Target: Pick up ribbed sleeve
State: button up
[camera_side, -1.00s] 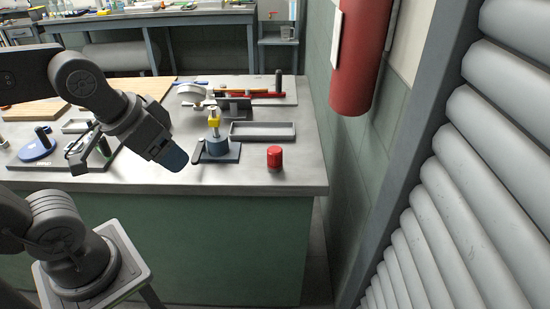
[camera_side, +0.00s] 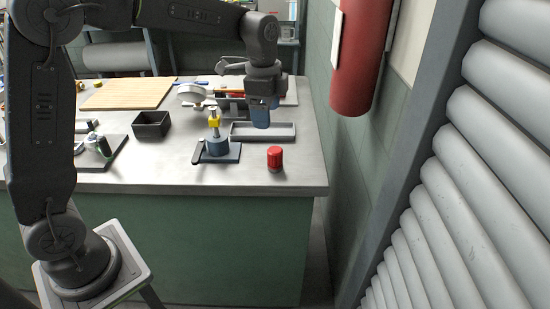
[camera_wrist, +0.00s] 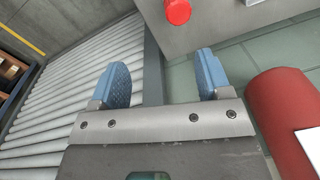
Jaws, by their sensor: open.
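A short red cylinder (camera_side: 275,158) stands upright near the front right of the bench. It is the likeliest ribbed sleeve, but it is too small here to make out ribs. It also shows at the top edge of the wrist view (camera_wrist: 177,12), partly cut off. My gripper (camera_side: 261,115) points down with blue fingertips over or near the grey tray, up and slightly left of the red cylinder in the side view. In the wrist view my gripper (camera_wrist: 161,78) has its two blue fingers wide apart with nothing between them.
A blue pump with a yellow top (camera_side: 214,140) stands on a dark plate left of the cylinder. The shallow grey tray (camera_side: 285,131) lies behind it. A black bin (camera_side: 151,125) sits further left. A red wall-mounted cylinder (camera_side: 357,60) hangs at the right.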

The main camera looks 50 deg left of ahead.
aim_at(278, 160)
jog(key=shift+m+g, duration=0.4)
jog(key=shift+m, duration=0.5)
jog(key=w+f, duration=0.1)
jog(key=f, duration=0.2)
jog(key=w+f, duration=0.1)
jog(key=f, duration=0.3)
jog(key=w+f, duration=0.1)
jog(key=f, duration=0.3)
jog(key=shift+w+a+f, duration=0.1)
jog(key=shift+f, duration=0.05)
jog(key=shift+w+f, duration=0.2)
jog(key=shift+f, duration=1.15)
jog(key=shift+w+f, duration=0.2)
jog(key=shift+f, duration=1.15)
jog(key=c, duration=1.1)
